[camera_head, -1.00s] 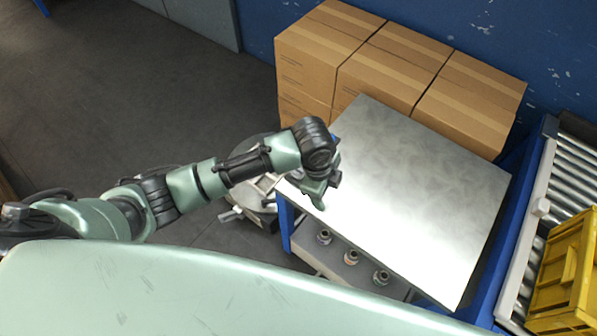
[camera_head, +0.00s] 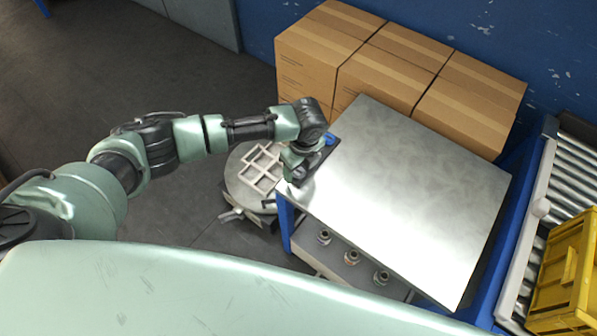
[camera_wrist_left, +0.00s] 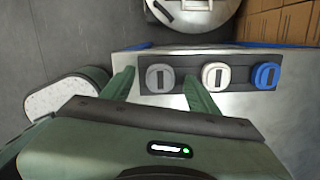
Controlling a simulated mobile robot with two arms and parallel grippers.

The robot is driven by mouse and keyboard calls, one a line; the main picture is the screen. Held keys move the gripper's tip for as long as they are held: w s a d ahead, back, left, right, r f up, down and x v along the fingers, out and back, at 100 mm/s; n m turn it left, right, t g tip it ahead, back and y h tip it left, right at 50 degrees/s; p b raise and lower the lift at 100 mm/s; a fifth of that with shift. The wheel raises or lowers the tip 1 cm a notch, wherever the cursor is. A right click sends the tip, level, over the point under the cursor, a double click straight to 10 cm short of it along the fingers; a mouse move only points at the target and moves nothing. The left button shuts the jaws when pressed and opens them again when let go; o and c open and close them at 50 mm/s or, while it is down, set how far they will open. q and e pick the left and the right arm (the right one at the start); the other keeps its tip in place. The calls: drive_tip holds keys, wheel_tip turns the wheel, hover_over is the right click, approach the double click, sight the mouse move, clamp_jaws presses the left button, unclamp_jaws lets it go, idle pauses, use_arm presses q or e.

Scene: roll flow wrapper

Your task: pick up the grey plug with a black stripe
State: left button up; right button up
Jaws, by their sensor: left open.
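The grey plug with a black stripe (camera_wrist_left: 159,78) sits at the left end of a dark holder (camera_wrist_left: 188,61) on the metal table top, in the left wrist view. A white plug (camera_wrist_left: 216,75) and a blue plug (camera_wrist_left: 266,75) sit to its right in the same holder. My left gripper (camera_wrist_left: 158,75) is open and empty, its two green fingers on either side of the grey plug in that view. I cannot tell the height gap. In the head view my left gripper (camera_head: 293,180) is over the table's left edge, hiding the grey plug; the blue plug (camera_head: 330,139) shows behind it.
Cardboard boxes (camera_head: 390,65) stand behind the table (camera_head: 410,190). A round stand with a pale frame (camera_head: 262,168) is left of it. Several metal fittings (camera_head: 352,257) sit on a lower shelf. A roller conveyor (camera_head: 570,185) and yellow crate (camera_head: 565,270) are right. Most of the table top is clear.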

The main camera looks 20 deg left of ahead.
sight(300, 172)
use_arm(q)
drive_tip(key=shift+f, duration=0.15)
clamp_jaws()
wheel_tip(300, 172, up, 20)
idle(0.8)
drive_tip(key=shift+d, duration=0.1)
